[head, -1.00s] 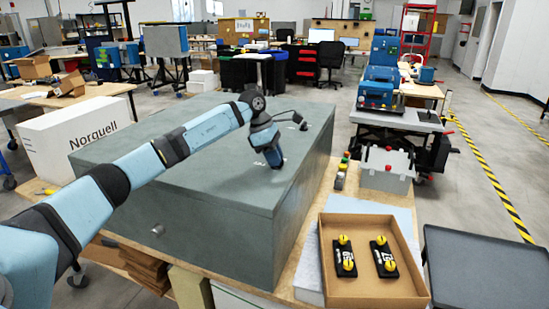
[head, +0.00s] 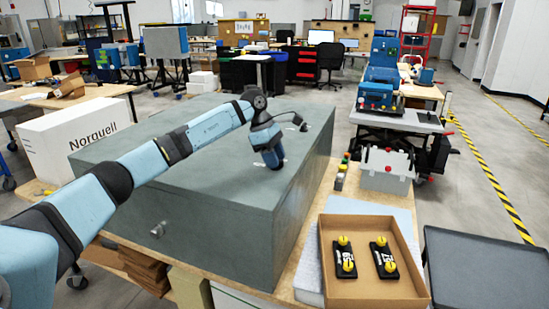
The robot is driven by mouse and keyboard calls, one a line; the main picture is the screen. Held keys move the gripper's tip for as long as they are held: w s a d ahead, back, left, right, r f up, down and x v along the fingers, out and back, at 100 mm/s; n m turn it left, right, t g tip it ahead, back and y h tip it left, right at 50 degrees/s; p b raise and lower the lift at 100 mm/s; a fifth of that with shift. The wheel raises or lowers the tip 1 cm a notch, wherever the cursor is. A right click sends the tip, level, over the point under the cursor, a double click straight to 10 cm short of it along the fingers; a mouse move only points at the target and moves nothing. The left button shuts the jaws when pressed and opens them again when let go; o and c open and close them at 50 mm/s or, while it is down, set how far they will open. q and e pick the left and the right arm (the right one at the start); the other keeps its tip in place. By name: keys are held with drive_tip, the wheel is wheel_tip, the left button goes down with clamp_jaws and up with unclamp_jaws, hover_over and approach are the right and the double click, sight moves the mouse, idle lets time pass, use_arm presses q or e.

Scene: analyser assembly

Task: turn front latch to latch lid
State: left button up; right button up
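The large grey-green box (head: 205,225) stands on the wooden bench, and its flat lid (head: 170,145) lies down on top. A small metal front latch (head: 158,229) sticks out from the box's front face, left of the middle. My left arm reaches across the lid from the left. Its end, with my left gripper (head: 273,160), points down at the right part of the lid, well apart from the front latch. The fingers are too small and dark to tell open from shut, or whether they touch the lid. My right gripper is not in view.
A cardboard tray (head: 375,293) with two black yellow-knobbed parts (head: 384,258) sits right of the box. A dark grey tray (head: 480,270) is at the far right. A white Norquell carton (head: 75,140) stands behind left. The space in front of the box face looks clear.

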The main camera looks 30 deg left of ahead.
use_arm(q)
drive_tip(key=v, duration=1.3)
drive_tip(key=shift+r+b, duration=0.35)
